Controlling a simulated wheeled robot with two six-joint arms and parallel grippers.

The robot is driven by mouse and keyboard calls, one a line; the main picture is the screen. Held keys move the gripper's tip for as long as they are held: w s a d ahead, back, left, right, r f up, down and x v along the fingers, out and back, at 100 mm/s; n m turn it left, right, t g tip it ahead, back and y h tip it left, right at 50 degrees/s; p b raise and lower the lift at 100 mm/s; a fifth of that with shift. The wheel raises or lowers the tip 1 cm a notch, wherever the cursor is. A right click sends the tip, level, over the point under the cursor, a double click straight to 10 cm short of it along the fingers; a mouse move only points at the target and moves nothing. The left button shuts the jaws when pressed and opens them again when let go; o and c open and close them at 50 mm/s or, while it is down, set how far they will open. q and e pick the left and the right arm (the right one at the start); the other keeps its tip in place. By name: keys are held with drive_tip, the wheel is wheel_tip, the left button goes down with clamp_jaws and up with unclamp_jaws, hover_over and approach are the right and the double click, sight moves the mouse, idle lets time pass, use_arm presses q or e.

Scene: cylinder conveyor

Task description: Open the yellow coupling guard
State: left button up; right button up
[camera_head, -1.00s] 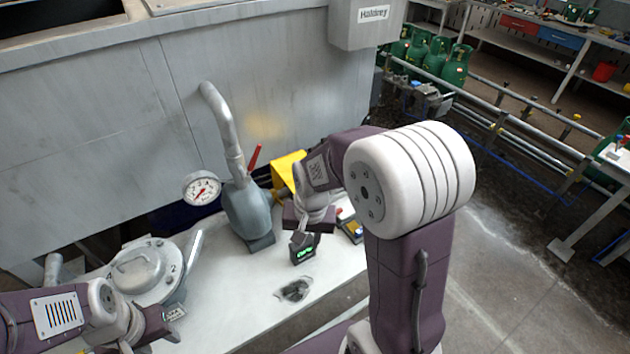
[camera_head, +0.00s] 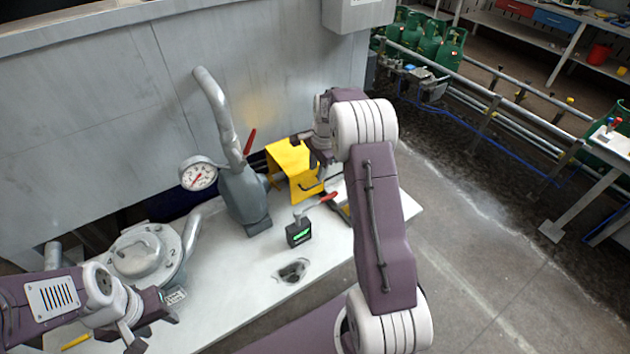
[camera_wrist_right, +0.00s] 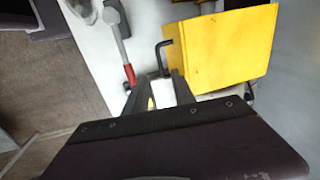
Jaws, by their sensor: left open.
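The yellow coupling guard (camera_head: 290,166) stands on the white bench behind the small black box. It looks like a bent yellow cover with an opening at its front. The right wrist view shows its broad yellow face (camera_wrist_right: 228,50) and a black bent handle (camera_wrist_right: 160,56) at its left edge. My right gripper (camera_head: 318,160) is beside the guard's right side, partly hidden by its own wrist. In the wrist view its two fingers (camera_wrist_right: 160,80) are apart, with their tips just short of the handle and nothing between them. My left gripper (camera_head: 158,326) is open at the lower left, away from the guard.
A red-handled lever (camera_head: 326,197) lies close in front of the guard, above a black box with a green display (camera_head: 300,233). A grey pump body (camera_head: 243,195) with a pipe and a gauge (camera_head: 198,175) stands left. The bench front is mostly clear.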

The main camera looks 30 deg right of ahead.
sight(315, 186)
wheel_tip(315, 186, down, 7)
drive_tip(key=w+p, duration=0.1)
drive_tip(key=shift+w, duration=0.15)
drive_tip(key=shift+a, duration=0.1)
clamp_jaws()
idle(1.3)
